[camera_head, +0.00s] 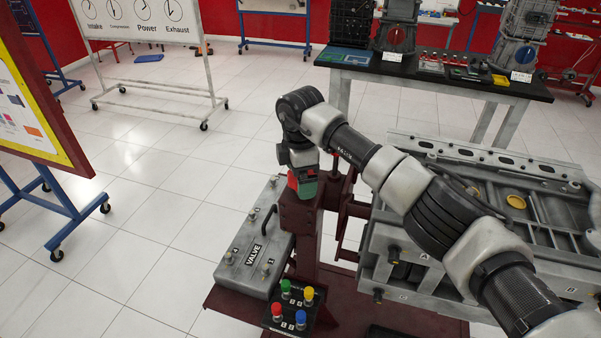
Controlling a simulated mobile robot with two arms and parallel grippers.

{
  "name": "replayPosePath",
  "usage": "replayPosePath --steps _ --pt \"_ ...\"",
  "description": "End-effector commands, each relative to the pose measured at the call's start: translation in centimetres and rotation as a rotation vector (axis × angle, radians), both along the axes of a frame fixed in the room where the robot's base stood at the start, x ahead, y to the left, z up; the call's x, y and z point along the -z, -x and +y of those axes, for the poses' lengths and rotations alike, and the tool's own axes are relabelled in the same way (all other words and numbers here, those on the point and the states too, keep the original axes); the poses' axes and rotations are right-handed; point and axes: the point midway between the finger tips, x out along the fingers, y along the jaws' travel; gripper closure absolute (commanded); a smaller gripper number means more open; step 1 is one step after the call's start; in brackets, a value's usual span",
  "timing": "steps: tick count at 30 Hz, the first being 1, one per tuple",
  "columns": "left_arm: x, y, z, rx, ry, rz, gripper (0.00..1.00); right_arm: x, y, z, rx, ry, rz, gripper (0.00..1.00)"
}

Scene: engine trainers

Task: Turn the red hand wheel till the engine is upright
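The grey engine (385,235) is on the dark red stand (310,232) at the right, lying over with a broad flat side with ribs facing up. My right arm crosses in front of it and hides part of it. My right gripper (302,184) is at the top of the stand's post, pointing down; its fingers are not clear, so I cannot tell open from shut. A small red and green part shows there. I cannot make out the red hand wheel; it may be hidden by the gripper. My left gripper is not in view.
A grey valve cover (243,275) marked VALVE lies left of the post. Coloured knobs (291,302) stand in front. A black-topped table (440,78) with engine parts is behind. A whiteboard (140,22) and a yellow-edged board (35,105) stand left, with clear tiled floor between.

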Motion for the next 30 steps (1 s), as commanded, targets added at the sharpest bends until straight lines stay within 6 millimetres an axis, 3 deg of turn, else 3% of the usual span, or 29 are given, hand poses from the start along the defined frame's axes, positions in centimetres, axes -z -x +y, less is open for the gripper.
replayPosePath --steps 1,11,20,30 --pt "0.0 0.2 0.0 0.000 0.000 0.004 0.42 0.0 0.0 0.0 0.000 0.000 0.000 0.06" --pt "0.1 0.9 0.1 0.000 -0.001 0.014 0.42 -0.1 0.0 0.0 0.000 0.000 0.000 0.55" --pt "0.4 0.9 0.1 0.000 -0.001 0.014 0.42 0.0 0.0 0.0 -0.038 0.000 -0.002 0.55" --pt "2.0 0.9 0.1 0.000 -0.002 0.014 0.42 0.1 0.0 -0.1 -0.261 0.001 -0.003 0.55"
